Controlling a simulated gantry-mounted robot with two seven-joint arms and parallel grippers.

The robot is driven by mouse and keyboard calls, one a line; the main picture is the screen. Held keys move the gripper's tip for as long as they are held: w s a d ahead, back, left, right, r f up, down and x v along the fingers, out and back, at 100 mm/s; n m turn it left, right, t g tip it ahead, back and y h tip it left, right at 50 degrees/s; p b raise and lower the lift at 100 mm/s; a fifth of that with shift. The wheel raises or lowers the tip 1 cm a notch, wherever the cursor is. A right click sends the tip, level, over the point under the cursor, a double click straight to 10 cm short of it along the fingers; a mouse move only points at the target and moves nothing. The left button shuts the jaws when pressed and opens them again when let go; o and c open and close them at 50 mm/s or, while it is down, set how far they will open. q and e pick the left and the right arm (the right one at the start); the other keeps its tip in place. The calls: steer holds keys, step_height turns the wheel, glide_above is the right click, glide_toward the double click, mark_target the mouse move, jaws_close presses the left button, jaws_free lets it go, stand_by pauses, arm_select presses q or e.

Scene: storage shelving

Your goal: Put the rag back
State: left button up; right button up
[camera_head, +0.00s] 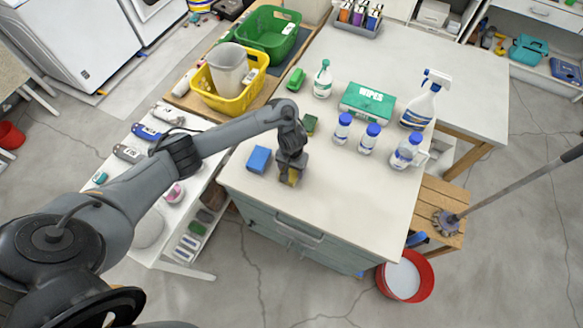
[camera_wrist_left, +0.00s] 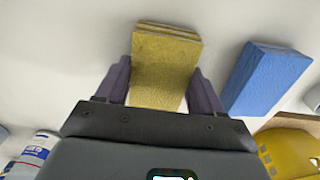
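A folded yellow rag (camera_wrist_left: 165,62) sits between the two fingers of my left gripper (camera_wrist_left: 160,90) in the left wrist view, with both fingers against its sides. In the head view, my left gripper (camera_head: 291,175) points down over the near part of the white-topped cabinet (camera_head: 345,215). Only a little of the yellow rag (camera_head: 293,178) shows there. I cannot tell whether it touches the top. My right gripper is not in view.
A blue sponge (camera_head: 259,160) lies just left of the gripper, and a green sponge (camera_head: 309,124) behind it. Several bottles and a green wipes box (camera_head: 368,101) stand farther back. A yellow basket (camera_head: 226,102) is at the back left. The cabinet's front right area is clear.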

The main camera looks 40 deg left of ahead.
arm_select(q)
steer(key=o, duration=0.4)
steer(key=shift+c, duration=0.2)
